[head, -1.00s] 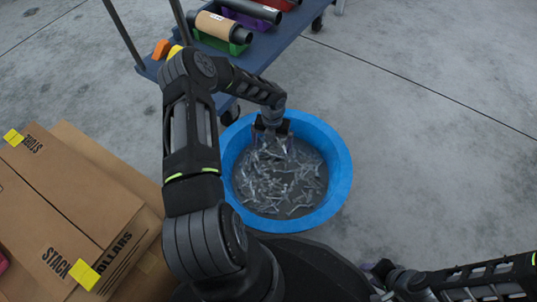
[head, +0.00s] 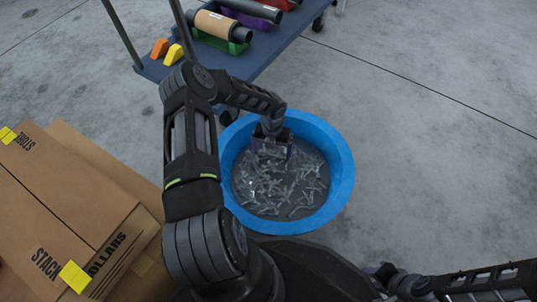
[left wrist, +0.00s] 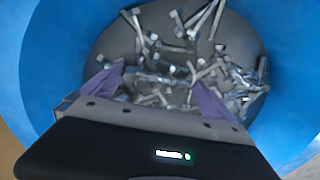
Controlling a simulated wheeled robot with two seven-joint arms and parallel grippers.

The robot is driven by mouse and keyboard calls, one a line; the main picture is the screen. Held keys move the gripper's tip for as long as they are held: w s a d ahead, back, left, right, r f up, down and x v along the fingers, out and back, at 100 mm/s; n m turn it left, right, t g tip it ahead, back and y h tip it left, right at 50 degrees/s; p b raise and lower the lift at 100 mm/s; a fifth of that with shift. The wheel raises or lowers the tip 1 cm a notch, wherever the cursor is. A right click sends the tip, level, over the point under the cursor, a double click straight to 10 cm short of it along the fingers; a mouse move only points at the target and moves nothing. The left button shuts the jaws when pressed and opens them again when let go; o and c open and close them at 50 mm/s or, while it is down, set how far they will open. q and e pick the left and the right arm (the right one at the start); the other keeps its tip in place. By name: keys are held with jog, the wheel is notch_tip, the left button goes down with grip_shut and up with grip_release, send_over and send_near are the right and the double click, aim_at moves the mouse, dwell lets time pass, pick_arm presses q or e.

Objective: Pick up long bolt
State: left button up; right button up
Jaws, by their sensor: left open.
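Many silver bolts (head: 265,193) lie scattered on the grey floor of a blue round tub (head: 342,178). Which of them are long is hard to tell at this size. My left gripper (head: 272,150) reaches down inside the tub, over the bolts near its far side. In the left wrist view my left gripper (left wrist: 163,85) is open, its two purple fingers spread wide above the bolts (left wrist: 160,62), with nothing held between them. The gripper body hides the near part of the tub (left wrist: 285,110). The right arm shows at the lower right, but its fingertips are not clear.
A blue cart (head: 235,62) with dark tubes and coloured holders stands behind the tub. Cardboard boxes (head: 65,210) are stacked at the left. The concrete floor to the right of the tub is clear.

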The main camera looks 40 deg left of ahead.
aim_at(272, 154)
pick_arm(q)
jog(key=shift+c, duration=0.2)
jog(key=c, duration=1.1)
jog(key=shift+c, duration=0.2)
jog(key=shift+r, duration=0.1)
notch_tip(272, 154, up, 10)
jog(key=p, duration=0.4)
jog(key=shift+p, duration=0.4)
